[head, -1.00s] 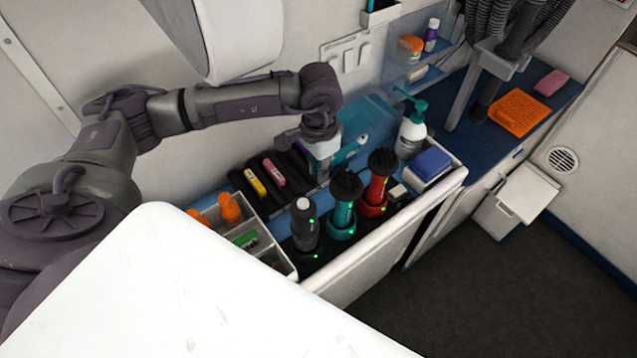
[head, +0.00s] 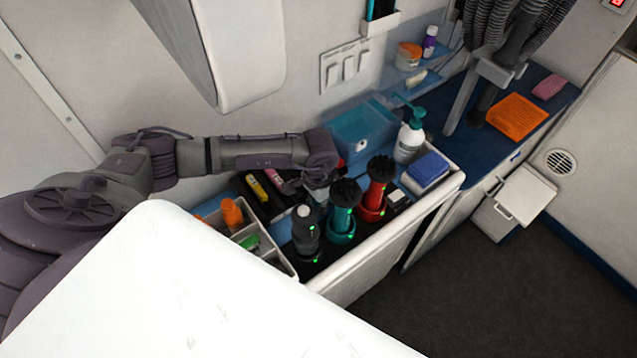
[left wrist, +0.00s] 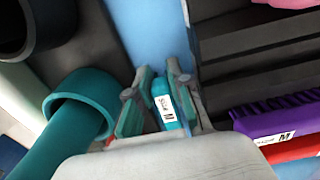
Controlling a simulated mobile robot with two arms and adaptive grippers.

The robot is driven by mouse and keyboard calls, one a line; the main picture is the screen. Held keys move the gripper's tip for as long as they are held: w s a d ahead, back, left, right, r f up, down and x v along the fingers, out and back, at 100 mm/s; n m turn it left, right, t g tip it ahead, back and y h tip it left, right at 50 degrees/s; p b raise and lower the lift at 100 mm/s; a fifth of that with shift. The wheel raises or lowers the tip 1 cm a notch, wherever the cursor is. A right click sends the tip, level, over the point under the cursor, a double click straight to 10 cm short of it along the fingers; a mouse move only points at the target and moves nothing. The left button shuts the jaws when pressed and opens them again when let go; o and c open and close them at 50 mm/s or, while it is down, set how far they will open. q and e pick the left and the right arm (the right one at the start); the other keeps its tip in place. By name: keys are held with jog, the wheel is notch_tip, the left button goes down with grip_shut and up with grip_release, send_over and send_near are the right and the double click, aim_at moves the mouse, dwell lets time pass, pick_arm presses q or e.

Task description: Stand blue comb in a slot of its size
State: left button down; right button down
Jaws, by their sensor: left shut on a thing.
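In the head view my left gripper (head: 318,180) is low over the counter behind the clippers, and the comb is hidden there. The black slotted rack (left wrist: 240,72) is to the right of the comb in the left wrist view, with an empty slot near it. A purple comb (left wrist: 280,118), also marked M, and a red comb (left wrist: 292,150) are at the rack. I cannot tell whether the held comb touches the rack.
Yellow (head: 257,187) and pink (head: 275,178) pieces sit in the rack. Black (head: 305,230), teal (head: 343,212) and red (head: 376,190) clippers stand close in front. A pump bottle (head: 410,138) and a blue bin (head: 355,130) stand to the right.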

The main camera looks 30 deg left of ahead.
pick_arm(q)
jog(key=shift+f, duration=0.15)
jog(key=c, duration=1.4)
grip_release()
jog(key=shift+o, duration=0.2)
